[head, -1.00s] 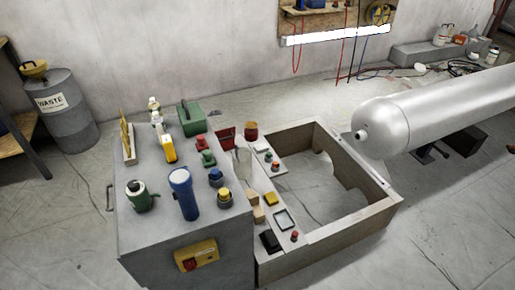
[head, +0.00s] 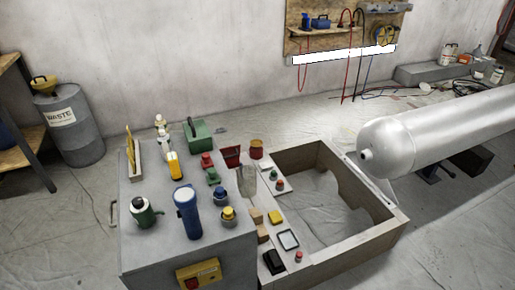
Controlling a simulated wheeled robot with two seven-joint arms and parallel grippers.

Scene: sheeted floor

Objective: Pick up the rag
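I cannot make out a rag for certain in the head view. A pale grey, flat piece (head: 247,179) stands between the grey cabinet and the wooden frame; I cannot tell whether it is cloth. Neither of my grippers is in view.
A silver tank (head: 440,128) lies right. A waste drum (head: 72,125) stands left. Front left floor is clear.

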